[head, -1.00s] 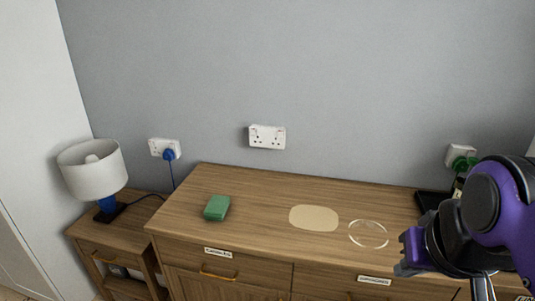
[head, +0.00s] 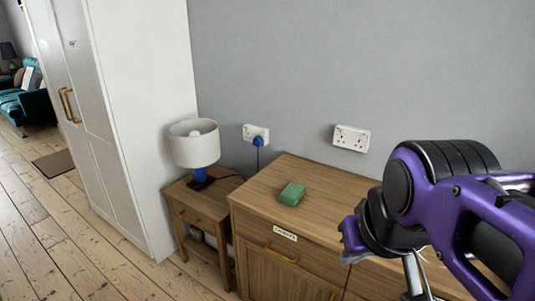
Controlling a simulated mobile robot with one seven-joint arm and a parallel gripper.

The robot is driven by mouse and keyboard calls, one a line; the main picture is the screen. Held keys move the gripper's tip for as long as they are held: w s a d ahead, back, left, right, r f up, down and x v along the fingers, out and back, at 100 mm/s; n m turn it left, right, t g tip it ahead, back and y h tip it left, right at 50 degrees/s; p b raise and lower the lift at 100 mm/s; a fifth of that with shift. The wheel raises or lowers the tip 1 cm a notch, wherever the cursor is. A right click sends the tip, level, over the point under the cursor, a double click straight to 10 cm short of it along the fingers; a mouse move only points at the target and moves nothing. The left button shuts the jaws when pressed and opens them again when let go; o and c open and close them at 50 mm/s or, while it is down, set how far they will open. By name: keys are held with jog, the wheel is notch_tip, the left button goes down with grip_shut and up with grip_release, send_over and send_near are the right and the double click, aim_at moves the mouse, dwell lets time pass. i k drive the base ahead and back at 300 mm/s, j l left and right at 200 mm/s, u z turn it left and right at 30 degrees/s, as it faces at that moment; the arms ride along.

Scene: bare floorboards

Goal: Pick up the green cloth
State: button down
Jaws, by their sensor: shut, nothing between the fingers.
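The green cloth (head: 291,194) is a small folded block. It lies flat on the top of the wooden sideboard (head: 325,190), toward its left end. My gripper (head: 350,240) is at the right in the head view, in front of the sideboard and to the right of the cloth. It is shut and empty, apart from the cloth. My purple and black arm hides the right part of the sideboard.
A white-shaded lamp (head: 195,145) stands on a small wooden bedside table (head: 202,207) left of the sideboard. A white wardrobe (head: 125,120) is further left. Sockets (head: 351,138) are on the grey wall. Bare floorboards (head: 60,235) lie open at the left.

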aim_at(293, 192)
jog(key=i+j+z, duration=0.15)
jog(key=z, duration=0.3)
jog(key=i+j+z, duration=0.1)
jog(key=j+z, duration=0.15)
jog(key=z, duration=0.15)
jog(key=i+j+z, duration=0.15)
jog(key=j, duration=0.25)
jog(key=j+z, duration=0.15)
jog(key=j, duration=0.25)
jog(key=i, duration=0.05)
